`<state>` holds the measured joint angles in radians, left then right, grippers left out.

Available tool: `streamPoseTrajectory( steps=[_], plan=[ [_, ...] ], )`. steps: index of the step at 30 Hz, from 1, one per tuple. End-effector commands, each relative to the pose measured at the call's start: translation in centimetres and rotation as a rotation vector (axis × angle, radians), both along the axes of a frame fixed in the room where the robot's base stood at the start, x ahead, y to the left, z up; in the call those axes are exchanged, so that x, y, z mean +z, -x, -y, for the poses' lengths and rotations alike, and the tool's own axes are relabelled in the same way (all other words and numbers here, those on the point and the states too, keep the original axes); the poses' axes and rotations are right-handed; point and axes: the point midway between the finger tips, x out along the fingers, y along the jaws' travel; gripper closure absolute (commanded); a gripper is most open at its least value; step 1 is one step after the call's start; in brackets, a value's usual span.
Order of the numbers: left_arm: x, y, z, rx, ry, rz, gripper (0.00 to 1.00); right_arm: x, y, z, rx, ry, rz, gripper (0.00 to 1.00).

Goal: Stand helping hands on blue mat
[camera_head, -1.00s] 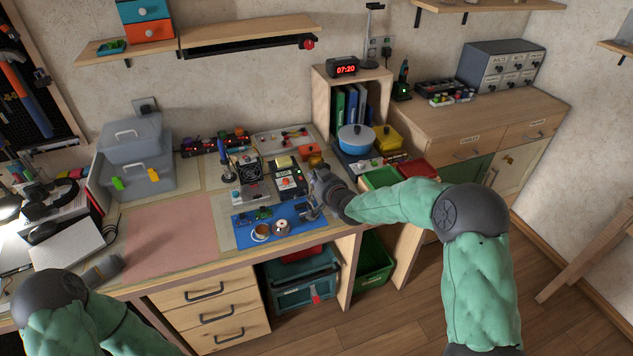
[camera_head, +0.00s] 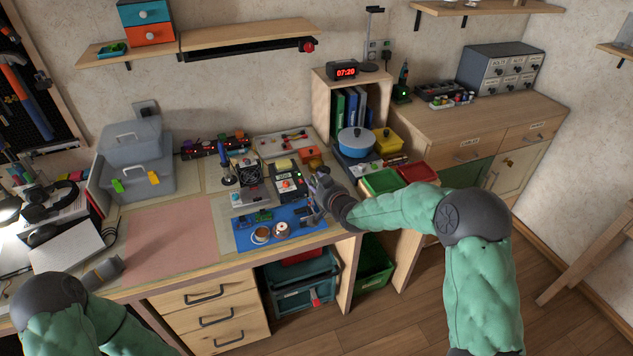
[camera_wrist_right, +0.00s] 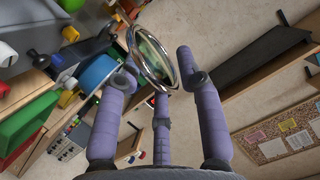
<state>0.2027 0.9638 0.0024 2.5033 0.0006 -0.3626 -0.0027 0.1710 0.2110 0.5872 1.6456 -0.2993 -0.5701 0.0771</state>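My right gripper (camera_head: 314,194) is beside the helping hands. Its fingers (camera_wrist_right: 158,65) look spread, with the left fingertip close to the rim; contact is unclear. My left gripper is out of view.
A fan unit (camera_head: 250,174) and a dark device (camera_head: 287,184) stand behind the mat. A blue pot (camera_head: 355,143) and a green bin (camera_head: 381,181) are to the right. The pink mat (camera_head: 170,240) on the left is clear.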

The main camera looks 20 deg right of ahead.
Motion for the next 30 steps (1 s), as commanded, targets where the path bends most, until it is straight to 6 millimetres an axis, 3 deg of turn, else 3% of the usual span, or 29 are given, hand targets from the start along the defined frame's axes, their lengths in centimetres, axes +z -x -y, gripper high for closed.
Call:
streamPoseTrajectory(
  steps=[15,26,30],
  plan=[
    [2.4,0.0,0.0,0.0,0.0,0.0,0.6,2.9,8.5,1.0,-0.002,0.001,0.0,0.63],
    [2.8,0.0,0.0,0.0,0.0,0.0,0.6,3.3,10.5,1.2,0.0,0.0,0.0,0.63],
    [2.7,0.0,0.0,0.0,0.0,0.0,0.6,2.0,10.8,0.7,0.003,-0.008,-0.032,0.63]
  ],
)
